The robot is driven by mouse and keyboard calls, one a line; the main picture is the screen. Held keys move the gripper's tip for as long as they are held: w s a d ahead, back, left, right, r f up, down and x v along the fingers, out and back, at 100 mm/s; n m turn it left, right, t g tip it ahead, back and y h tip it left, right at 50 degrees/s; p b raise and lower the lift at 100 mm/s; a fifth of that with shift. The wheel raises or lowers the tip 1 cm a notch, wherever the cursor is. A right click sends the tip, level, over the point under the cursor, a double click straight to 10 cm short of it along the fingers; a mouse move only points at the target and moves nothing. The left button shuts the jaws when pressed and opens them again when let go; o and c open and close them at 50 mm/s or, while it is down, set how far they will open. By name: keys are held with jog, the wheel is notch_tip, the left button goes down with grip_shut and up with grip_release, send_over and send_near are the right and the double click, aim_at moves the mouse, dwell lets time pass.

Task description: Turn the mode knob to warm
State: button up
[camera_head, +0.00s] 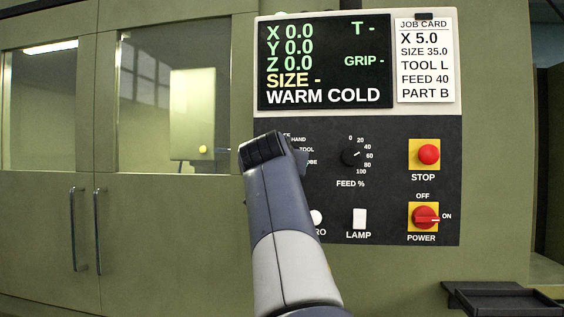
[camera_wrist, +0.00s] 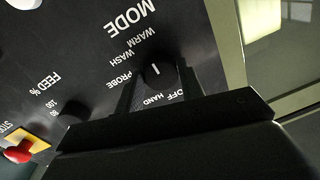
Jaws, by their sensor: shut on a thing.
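The mode knob (camera_wrist: 153,72) is dark and round with a short white pointer line, in the middle of the wrist view. My gripper (camera_wrist: 157,86) is shut on it, one finger on each side. The labels WARM (camera_wrist: 146,40), WASH, PROBE, OFF and HAND show around the knob, under the title MODE. The line runs nearly up and down in the wrist view; which label it points at I cannot tell. In the head view my arm hides the knob, and only some labels show beside it. The screen (camera_head: 325,62) reads WARM COLD on its bottom line.
Right of my arm on the panel are the feed knob (camera_head: 350,156), the white lamp switch (camera_head: 359,218), the red stop button (camera_head: 428,155) and the red power switch (camera_head: 425,216) turned to ON. A job card (camera_head: 425,60) hangs at the upper right. Cabinet doors stand left.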

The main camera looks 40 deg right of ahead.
jog(key=shift+f, duration=0.1)
dwell(0.3)
jog(key=o, duration=1)
jog(key=shift+a, duration=0.1)
jog(key=b+v, duration=0.2)
jog(key=v, duration=0.8)
jog(key=shift+s+a, duration=0.2)
jog(key=shift+s, duration=0.05)
jog(key=p+x, duration=0.2)
jog(key=x, duration=0.8)
jog(key=shift+w+d, duration=0.25)
jog(key=shift+d, duration=0.05)
